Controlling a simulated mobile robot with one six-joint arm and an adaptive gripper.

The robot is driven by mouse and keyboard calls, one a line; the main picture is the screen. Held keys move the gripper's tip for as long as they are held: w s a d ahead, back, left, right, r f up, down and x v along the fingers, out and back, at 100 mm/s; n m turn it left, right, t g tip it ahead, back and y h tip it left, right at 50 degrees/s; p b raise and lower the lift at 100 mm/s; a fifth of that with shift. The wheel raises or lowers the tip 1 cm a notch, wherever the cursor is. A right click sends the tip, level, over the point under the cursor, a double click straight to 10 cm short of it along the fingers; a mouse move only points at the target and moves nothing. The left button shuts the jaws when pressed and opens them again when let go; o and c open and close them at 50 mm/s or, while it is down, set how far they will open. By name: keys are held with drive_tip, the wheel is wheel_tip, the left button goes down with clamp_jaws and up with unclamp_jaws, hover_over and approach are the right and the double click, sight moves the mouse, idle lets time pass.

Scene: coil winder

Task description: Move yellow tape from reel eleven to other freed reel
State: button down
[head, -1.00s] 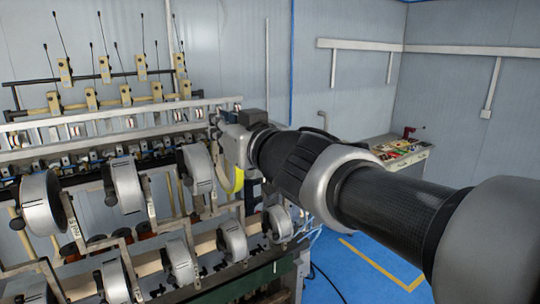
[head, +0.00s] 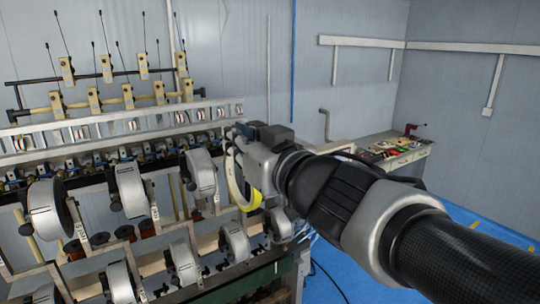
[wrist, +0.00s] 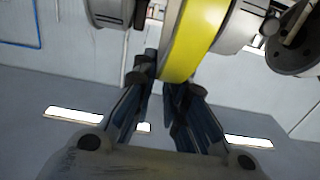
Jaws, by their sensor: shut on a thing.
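The yellow tape (wrist: 190,40) is a ring held between the fingers of my gripper (wrist: 163,75) in the wrist view. In the head view the yellow tape (head: 243,193) shows as a pale and yellow curved band at the left side of my gripper (head: 232,140), just right of the upper row's rightmost reel (head: 202,172). My gripper is shut on it. Its fingertips are partly hidden in the head view. I cannot read which reel is number eleven. Other upper-row reels (head: 131,190) are silver-grey wheels on the winder frame.
A lower row of reels (head: 235,243) sits beneath, with one (head: 279,224) partly behind my arm. Thin upright rods (head: 63,35) stand at the back of the winder. A bench with small items (head: 398,150) stands against the far wall. Blue floor is open at the right.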

drive_tip(key=p+v, duration=0.3)
drive_tip(key=v, duration=1.1)
drive_tip(key=shift+s+p, duration=0.15)
drive_tip(key=shift+p, duration=0.15)
idle(0.5)
